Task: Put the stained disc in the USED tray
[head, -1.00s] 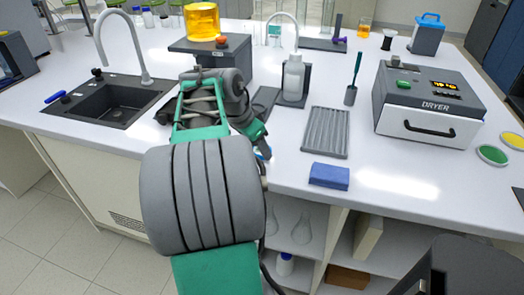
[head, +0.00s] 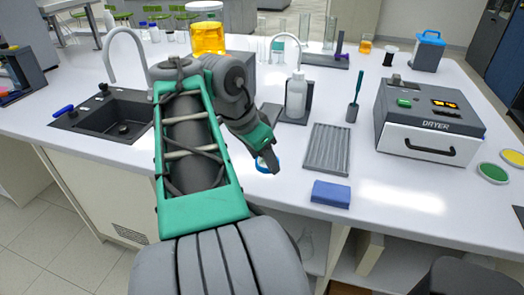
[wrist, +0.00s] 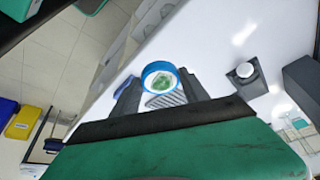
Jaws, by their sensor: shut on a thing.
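The stained disc has a blue rim and a pale middle with a green patch; it shows in the wrist view (wrist: 158,79) and as a small blue-rimmed shape in the head view (head: 263,167). My gripper (head: 266,162) is shut on it near the front edge of the bench. In the wrist view the two dark fingers of my gripper (wrist: 160,88) stand on either side of the disc. I cannot make out a tray marked USED in either view.
A grey ridged tray (head: 327,150) and a blue sponge (head: 331,194) lie right of my gripper. A white bottle (head: 296,97) stands behind, the dryer (head: 428,120) farther right, the sink (head: 105,118) at left. Yellow (wrist: 22,123) and blue bins show low in the wrist view.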

